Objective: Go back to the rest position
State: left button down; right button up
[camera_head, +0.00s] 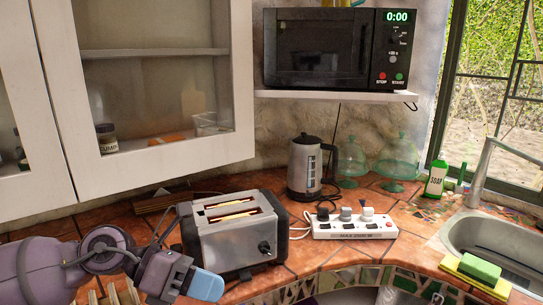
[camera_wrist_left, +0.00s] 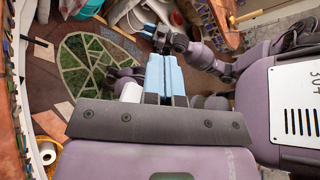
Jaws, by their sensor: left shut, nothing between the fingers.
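My left gripper (camera_head: 207,285) is low in the head view, in front of the toaster. Its blue fingers are together and empty. In the left wrist view the two blue fingers (camera_wrist_left: 165,75) lie side by side with nothing between them, pointing over the floor. Whether that gripper is open or shut cannot be made out.
A toaster (camera_head: 238,242) stands close behind my left gripper. A kettle (camera_head: 303,170), a power strip (camera_head: 352,228), a soap bottle (camera_head: 436,180) and a sink (camera_head: 490,235) are on the tiled counter. A microwave (camera_head: 320,50) is on a shelf above. A cabinet door (camera_head: 165,150) hangs at left.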

pick_arm(q)
jog(key=w+a+f+n+t+y, duration=0.1)
jog(key=a+f+n+t+y, duration=0.3)
jog(key=n+t, duration=0.9)
jog(key=w+a+f+n+t+y, duration=0.1)
jog(key=a+n+t+y, duration=0.5)
jog(key=n, duration=1.5)
jog(key=s+a+f+n+g+y, duration=0.65)
jog(key=s+f+n+g, duration=0.2)
jog(key=f, duration=0.35)
jog(key=s+a+f+n+g+h, duration=0.1)
jog(key=s+f+n+g, duration=0.2)
jog(key=s, duration=0.5)
jog(key=s+a+f+n+g+h, duration=0.1)
jog(key=s+f+g, duration=0.35)
jog(key=s, duration=0.25)
jog(key=w+f+t, duration=0.7)
jog(key=f+t, duration=0.1)
jog(key=f, duration=0.2)
jog(key=shift+d+f+m+t+h, duration=0.25)
jog(key=shift+f+m+t+h, duration=0.05)
jog(key=shift+f+m+h, duration=0.1)
